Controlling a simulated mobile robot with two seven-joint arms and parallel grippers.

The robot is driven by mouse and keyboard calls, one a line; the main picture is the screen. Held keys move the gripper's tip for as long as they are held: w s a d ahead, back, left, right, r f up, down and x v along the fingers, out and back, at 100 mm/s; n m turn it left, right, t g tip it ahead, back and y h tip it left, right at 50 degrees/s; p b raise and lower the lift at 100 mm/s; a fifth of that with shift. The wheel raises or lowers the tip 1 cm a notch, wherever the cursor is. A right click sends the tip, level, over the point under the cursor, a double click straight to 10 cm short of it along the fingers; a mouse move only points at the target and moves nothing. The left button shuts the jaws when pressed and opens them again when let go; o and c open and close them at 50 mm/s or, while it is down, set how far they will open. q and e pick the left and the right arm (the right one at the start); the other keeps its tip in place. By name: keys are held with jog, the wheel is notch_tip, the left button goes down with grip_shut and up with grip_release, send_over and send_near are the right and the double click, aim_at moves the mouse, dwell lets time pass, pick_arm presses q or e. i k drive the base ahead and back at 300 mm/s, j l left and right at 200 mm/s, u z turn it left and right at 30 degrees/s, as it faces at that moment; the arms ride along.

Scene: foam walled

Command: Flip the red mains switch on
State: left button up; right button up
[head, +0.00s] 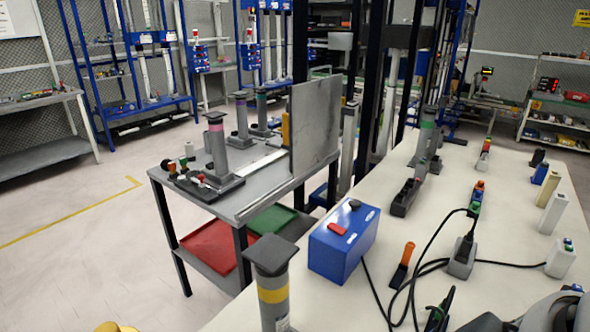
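A blue box (343,244) stands on the near left part of the white table. No gripper can be made out near the box, and nothing touches the switch. Neither of my grippers shows clearly in the head view.
A grey post with a yellow band (272,290) stands left of the box. An orange-handled tool (402,265), black cables and a grey socket block (461,257) lie to the right. A grey rounded object (558,314) fills the bottom right corner. The white table (510,210) has bare patches.

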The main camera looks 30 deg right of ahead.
aim_at(336, 227)
jog(key=z, duration=1.3)
